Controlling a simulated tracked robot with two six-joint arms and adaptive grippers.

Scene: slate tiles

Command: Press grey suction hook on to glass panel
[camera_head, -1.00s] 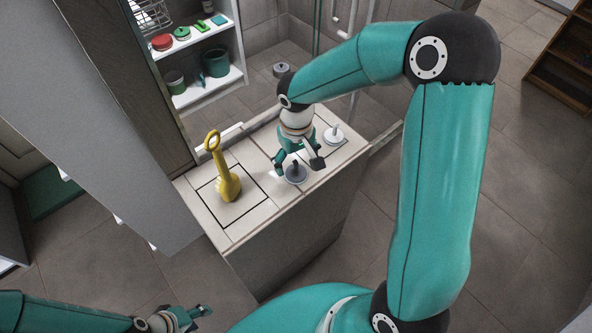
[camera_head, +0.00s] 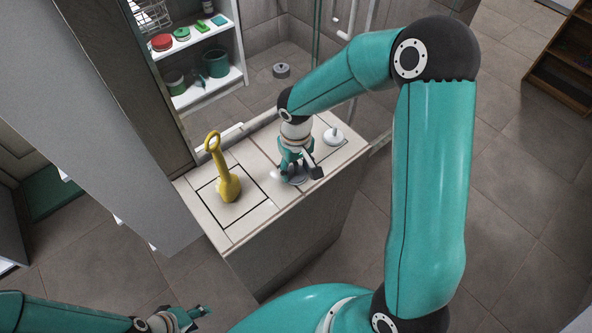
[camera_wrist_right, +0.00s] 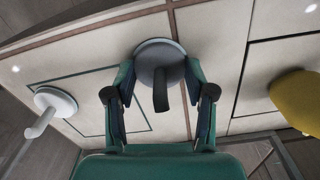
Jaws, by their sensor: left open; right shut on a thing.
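The grey suction hook stands on the tiled ledge (camera_head: 250,230). Its round grey base and dark hook show in the right wrist view (camera_wrist_right: 160,62); in the head view the gripper covers most of it. My right gripper (camera_head: 291,176) points down and is shut on the grey suction hook, with a finger on each side in the right wrist view (camera_wrist_right: 160,98). A glass panel with a greenish edge (camera_head: 317,32) seems to stand behind the ledge. My left gripper (camera_head: 201,313) is open and empty, low at the left, away from the ledge.
A white suction hook (camera_head: 333,137) stands on the ledge right of my right gripper. A yellow long-handled thing (camera_head: 228,187) stands to the left. A white shelf (camera_head: 210,92) with pots and tins is behind. A round grey thing (camera_head: 281,70) lies on the floor beyond.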

